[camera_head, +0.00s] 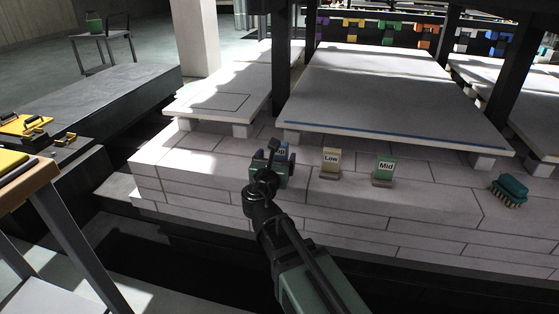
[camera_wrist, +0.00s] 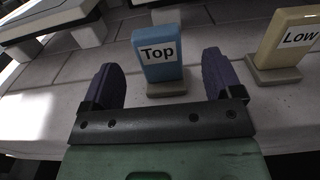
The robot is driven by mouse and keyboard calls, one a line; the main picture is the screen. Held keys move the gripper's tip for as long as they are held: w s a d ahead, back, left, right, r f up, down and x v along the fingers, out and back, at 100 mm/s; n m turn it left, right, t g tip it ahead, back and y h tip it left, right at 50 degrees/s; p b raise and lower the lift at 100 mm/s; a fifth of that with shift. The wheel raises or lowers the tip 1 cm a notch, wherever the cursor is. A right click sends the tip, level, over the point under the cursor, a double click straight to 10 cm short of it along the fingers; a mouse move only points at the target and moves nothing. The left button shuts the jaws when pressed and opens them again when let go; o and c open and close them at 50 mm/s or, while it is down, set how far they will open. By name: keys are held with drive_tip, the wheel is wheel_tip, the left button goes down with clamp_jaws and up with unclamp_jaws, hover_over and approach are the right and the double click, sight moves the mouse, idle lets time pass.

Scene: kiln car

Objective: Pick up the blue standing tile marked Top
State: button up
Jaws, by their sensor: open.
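The blue tile (camera_wrist: 160,66) stands upright on a small base in the wrist view, with a white label reading Top. It is just beyond my gripper (camera_wrist: 161,88), between the lines of its two dark purple fingers. My gripper is open and empty, with a finger on each side and apart from the tile. In the head view my gripper (camera_head: 271,158) is over the left part of the brick ledge and hides most of the blue tile (camera_head: 284,147); only a bit of blue and its label shows.
The cream Low tile (camera_head: 331,161) stands to the right, and the green Mid tile (camera_head: 384,170) farther right. A green brush (camera_head: 510,190) lies at the ledge's right. A raised white slab (camera_head: 385,110) on short posts is behind. Dark posts rise beside it.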

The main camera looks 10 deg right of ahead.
sight(279, 151)
drive_tip(key=x, duration=0.5)
drive_tip(key=shift+w, duration=0.2)
drive_tip(key=c, duration=1.1)
